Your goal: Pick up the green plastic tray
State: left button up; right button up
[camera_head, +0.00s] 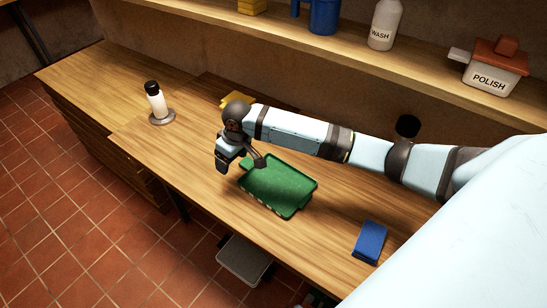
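The green plastic tray (281,186) lies on the wooden counter, in the middle of the head view. My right arm comes in from the right, and its gripper (241,162) hangs at the tray's upper left edge. The fingers look spread apart, one left of the tray and one over its upper left corner. I cannot tell whether either finger touches the tray. The gripper hides part of that corner. My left gripper is out of view.
A white bottle with a black cap (157,102) stands on the counter at left. A blue block-like item (369,242) lies right of the tray. A yellow item (232,100) is partly hidden behind my gripper. A shelf (270,42) with a WASH bottle (384,25) and POLISH container (492,78) runs behind.

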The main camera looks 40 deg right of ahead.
jog(key=w+d+r+m+g+h+b, duration=0.1)
jog(key=w+d+r+h+b, duration=0.15)
jog(key=d+r, duration=0.3)
send_over(246, 161)
jog(key=shift+g+y, duration=0.3)
jog(key=shift+y, duration=0.05)
jog(key=f, duration=0.8)
jog(key=shift+s+f, duration=0.2)
jog(key=shift+w+f, duration=0.15)
jog(key=shift+f, duration=1.25)
jog(key=shift+w+f, duration=0.1)
jog(key=shift+f, duration=1.25)
jog(key=shift+c, duration=0.4)
jog(key=c, duration=1.1)
